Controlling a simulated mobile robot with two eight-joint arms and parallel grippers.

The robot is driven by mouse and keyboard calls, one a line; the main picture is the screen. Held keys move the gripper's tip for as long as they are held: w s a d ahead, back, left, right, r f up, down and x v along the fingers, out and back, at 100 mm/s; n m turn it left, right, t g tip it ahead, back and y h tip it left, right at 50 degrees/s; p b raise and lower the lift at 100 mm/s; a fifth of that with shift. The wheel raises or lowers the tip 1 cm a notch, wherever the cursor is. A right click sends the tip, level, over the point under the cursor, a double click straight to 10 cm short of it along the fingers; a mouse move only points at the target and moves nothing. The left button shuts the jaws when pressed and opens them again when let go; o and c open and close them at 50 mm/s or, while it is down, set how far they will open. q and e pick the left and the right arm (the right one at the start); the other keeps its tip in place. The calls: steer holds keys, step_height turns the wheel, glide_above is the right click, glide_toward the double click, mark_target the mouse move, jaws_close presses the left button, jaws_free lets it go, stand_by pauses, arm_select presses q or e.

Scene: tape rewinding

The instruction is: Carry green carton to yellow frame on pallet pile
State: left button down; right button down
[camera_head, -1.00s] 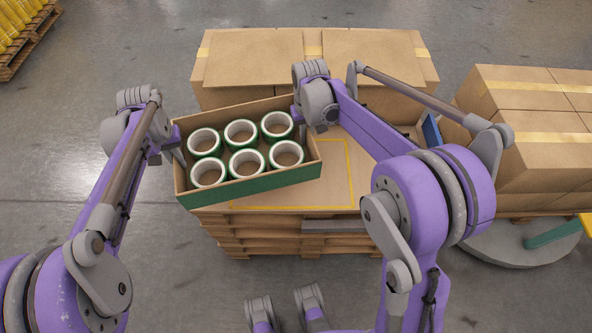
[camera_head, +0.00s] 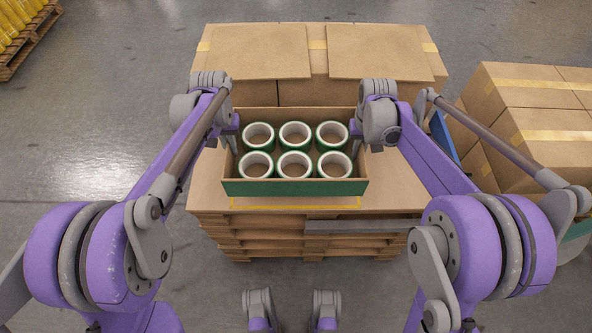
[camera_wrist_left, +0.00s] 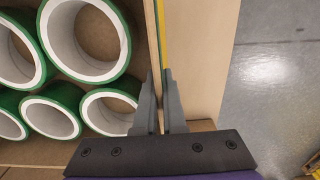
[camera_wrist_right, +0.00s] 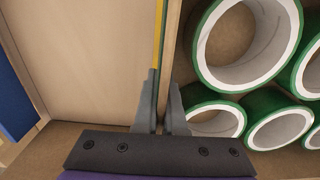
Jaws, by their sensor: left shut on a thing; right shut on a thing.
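The green carton (camera_head: 295,187) is an open box with a green front wall, holding several green-and-white tape rolls (camera_head: 294,134). It sits over the yellow frame (camera_head: 296,206) on the pallet pile (camera_head: 270,235); only the frame's front strip shows in the head view. Whether the carton touches the surface cannot be told. My left gripper (camera_head: 229,147) is shut on the carton's left wall, also seen in the left wrist view (camera_wrist_left: 160,100). My right gripper (camera_head: 356,140) is shut on its right wall, also seen in the right wrist view (camera_wrist_right: 170,100).
Large cardboard boxes (camera_head: 320,65) stand behind the carton. More taped boxes (camera_head: 535,110) are stacked at the right. A blue panel (camera_head: 444,135) stands right of the carton. A grey bar (camera_head: 360,226) lies along the pile's front edge. Open floor is at the left.

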mark_target(235, 160)
arm_select(q)
steer(key=shift+f, duration=0.1)
arm_select(e)
steer(key=shift+f, duration=0.15)
